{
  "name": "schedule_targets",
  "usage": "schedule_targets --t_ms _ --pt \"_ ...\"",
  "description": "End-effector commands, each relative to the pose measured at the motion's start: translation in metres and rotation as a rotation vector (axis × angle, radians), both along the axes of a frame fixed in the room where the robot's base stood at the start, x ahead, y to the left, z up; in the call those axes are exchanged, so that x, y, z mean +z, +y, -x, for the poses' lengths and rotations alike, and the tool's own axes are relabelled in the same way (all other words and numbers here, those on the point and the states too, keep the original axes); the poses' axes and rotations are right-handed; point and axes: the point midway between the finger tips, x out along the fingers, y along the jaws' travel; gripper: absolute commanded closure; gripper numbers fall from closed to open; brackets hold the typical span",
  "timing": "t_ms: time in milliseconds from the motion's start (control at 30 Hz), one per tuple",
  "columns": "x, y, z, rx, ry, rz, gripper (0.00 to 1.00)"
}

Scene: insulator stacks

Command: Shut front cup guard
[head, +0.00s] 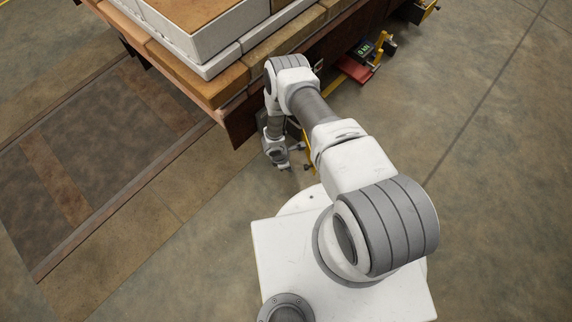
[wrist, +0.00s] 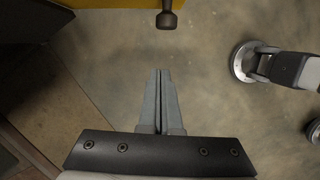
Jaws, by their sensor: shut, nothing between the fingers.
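My gripper (wrist: 158,72) is shut and empty, its two grey fingers together over bare floor in the wrist view. In the head view my gripper (head: 286,165) hangs low beside the near edge of the deck. In the head view a yellow part (head: 309,148) stands partly hidden behind my arm. I cannot tell for sure which part is the front cup guard, or whether it is shut.
A dark-edged deck (head: 240,125) bears pale and tan blocks (head: 203,73) at the upper left. A red part (head: 354,69) and a small display (head: 364,48) stick out from its side. A rail (head: 110,207) runs along the floor. The floor at right is clear.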

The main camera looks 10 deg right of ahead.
Motion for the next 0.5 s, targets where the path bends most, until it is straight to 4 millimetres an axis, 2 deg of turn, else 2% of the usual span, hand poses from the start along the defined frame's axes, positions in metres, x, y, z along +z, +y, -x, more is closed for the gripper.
schedule_targets --t_ms 33,67,200,500 --pt "-0.013 -0.003 0.000 -0.003 0.000 0.000 1.00" --pt "-0.007 -0.011 -0.001 -0.004 -0.001 0.001 1.00" --pt "-0.006 -0.029 -0.002 -0.003 -0.002 -0.001 1.00" --pt "-0.004 -0.041 -0.001 -0.001 -0.001 -0.001 1.00"
